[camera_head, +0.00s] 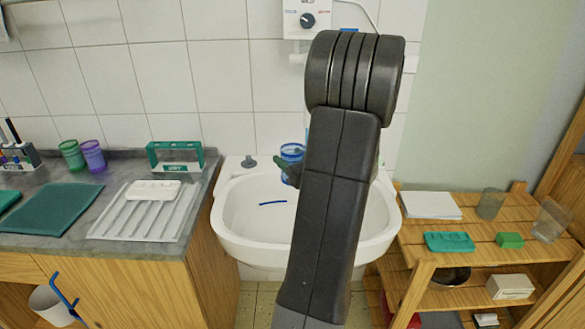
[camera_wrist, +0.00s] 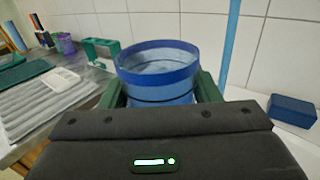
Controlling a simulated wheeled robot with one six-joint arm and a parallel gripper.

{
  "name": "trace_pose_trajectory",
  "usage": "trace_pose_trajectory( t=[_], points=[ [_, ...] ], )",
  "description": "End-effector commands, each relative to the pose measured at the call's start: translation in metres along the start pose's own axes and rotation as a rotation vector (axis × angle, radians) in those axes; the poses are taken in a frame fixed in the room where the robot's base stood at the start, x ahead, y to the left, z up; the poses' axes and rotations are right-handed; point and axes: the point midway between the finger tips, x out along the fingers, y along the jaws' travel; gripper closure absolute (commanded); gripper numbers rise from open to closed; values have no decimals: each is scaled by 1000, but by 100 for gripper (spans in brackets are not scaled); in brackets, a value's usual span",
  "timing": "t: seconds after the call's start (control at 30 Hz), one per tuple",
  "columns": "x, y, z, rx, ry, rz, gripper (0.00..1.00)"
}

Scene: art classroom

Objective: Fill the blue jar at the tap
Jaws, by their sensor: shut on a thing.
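The blue jar (camera_head: 292,151) is upright over the back of the white sink (camera_head: 232,222). My gripper (camera_wrist: 160,93) is shut on it, with green fingers on both sides of the jar, which also shows in the wrist view (camera_wrist: 158,85). Its mouth faces up and its inside looks pale; I cannot tell whether it holds water. A light blue vertical strip (camera_wrist: 229,45) stands to the right of the jar, apart from it in the picture; I cannot tell if it is running water. The white wall heater (camera_head: 306,20) has a dark knob. My arm hides the tap's spout.
A grey counter (camera_head: 120,167) at left holds a ribbed drainer (camera_head: 140,222), a green rack (camera_head: 175,156) and green and purple cups (camera_head: 93,155). A wooden shelf (camera_head: 410,242) with glasses stands at right. A blue block (camera_wrist: 291,110) lies right of my gripper.

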Motion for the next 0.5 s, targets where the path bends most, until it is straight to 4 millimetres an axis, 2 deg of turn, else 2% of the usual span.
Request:
trace_pose_trajectory(
  t=[0.2, 0.5],
  points=[
    [-1, 2, 0, 0, -1, 0, 70],
    [-10, 24, -1, -1, -1, 0, 70]
  ],
)
